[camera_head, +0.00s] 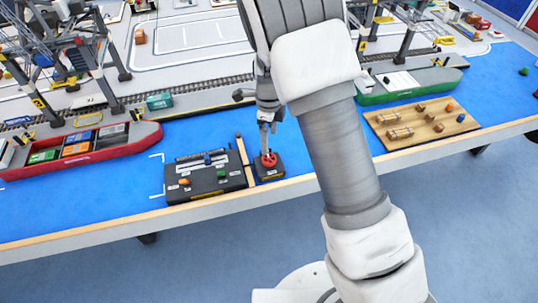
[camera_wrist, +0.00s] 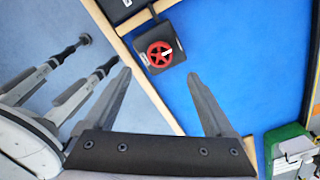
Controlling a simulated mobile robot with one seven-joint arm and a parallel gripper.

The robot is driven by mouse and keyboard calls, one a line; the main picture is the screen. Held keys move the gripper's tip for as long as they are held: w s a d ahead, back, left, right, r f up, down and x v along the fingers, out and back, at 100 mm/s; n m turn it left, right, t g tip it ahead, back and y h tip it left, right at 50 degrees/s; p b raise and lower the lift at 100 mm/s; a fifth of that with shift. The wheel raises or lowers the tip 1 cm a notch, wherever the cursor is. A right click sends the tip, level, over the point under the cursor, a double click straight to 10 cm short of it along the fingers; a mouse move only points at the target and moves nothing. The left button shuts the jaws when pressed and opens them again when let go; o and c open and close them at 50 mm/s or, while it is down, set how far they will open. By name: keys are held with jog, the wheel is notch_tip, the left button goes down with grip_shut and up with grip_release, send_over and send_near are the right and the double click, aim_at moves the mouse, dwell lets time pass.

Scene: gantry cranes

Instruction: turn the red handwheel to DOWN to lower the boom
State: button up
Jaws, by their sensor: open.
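The red handwheel (camera_head: 268,159) sits on a small black box (camera_head: 270,174) near the table's front edge. In the wrist view the handwheel (camera_wrist: 159,55) shows spokes and a white mark or knob on its upper right side; small labels on the box are unreadable. My gripper (camera_head: 266,146) points down at the handwheel in the head view, and its fingers partly cover the wheel. In the wrist view my gripper (camera_wrist: 160,75) is open and empty, with the wheel showing beyond and between the fingertips. I cannot tell whether a fingertip touches it.
A black control panel (camera_head: 205,191) stands left of the box, with a wooden strip (camera_head: 243,151) between them. A red ship (camera_head: 142,133) lies at left and a green ship (camera_head: 410,90) at right. A wooden board (camera_head: 430,132) with small parts is at right. Cranes stand behind.

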aim_at(269, 158)
notch_tip(269, 158, down, 9)
jog(key=shift+r, duration=0.15)
jog(key=c, duration=1.4)
